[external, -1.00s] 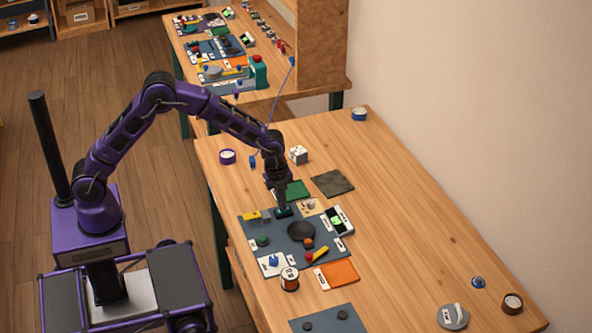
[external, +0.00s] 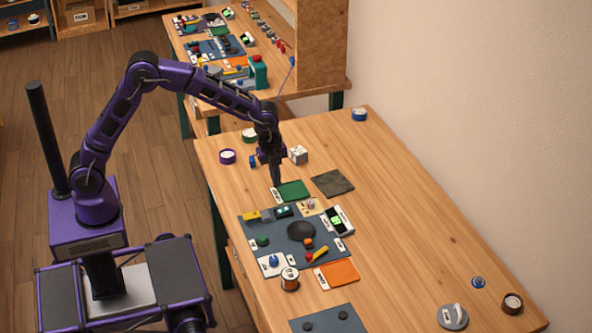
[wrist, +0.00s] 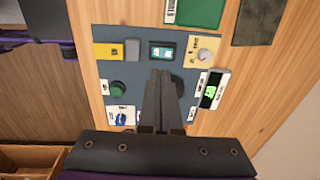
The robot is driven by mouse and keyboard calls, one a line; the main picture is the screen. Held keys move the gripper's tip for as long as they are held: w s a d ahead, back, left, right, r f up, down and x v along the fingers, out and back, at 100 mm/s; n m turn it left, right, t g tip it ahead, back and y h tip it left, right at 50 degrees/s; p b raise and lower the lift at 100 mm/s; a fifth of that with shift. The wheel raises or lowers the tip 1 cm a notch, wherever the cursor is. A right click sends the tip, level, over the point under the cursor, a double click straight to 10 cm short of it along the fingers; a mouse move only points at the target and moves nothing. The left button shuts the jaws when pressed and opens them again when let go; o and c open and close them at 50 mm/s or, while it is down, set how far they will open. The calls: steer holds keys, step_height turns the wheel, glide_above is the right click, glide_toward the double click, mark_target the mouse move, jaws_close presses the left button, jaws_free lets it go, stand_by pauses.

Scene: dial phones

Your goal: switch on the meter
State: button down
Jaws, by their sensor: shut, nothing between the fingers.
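The panel (external: 270,232) is a dark blue-grey board on the near table. A small display (external: 337,220) with lit green characters stands at its right edge; it also shows in the wrist view (wrist: 211,91). I take it for the meter, but its labels are too small to read. A dark green-black switch (external: 284,211) with a pale mark lies near the board's back edge, and it shows in the wrist view (wrist: 161,51). My gripper (external: 277,184) is shut and empty, raised above the table behind the switch. In the wrist view its fingers hide the board's middle.
A yellow-and-grey block (wrist: 115,51), a green knob (wrist: 117,88) and a dial on a cream plate (wrist: 203,55) are on the board. A spool (external: 289,279) stands at its front edge. Green and dark mats (external: 332,183) lie behind. The table's right side is mostly clear.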

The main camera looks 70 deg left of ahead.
mark_target(286, 208)
steer(key=r, duration=0.4)
steer(key=shift+s+r, duration=0.15)
steer(key=shift+s, duration=0.1)
steer(key=shift+f+t+b, duration=0.25)
steer(key=shift+t+b, duration=0.05)
steer(key=shift+b, duration=0.65)
steer(key=shift+r+b, duration=0.1)
steer(key=shift+b, duration=0.3)
steer(key=shift+r, duration=0.25)
steer(key=w+f, duration=0.1)
steer(key=f, duration=0.3)
steer(key=w+f+b, duration=0.1)
steer(key=f, duration=0.4)
steer(key=f+b, duration=0.1)
steer(key=f, duration=0.3)
steer(key=shift+w+f, duration=0.4)
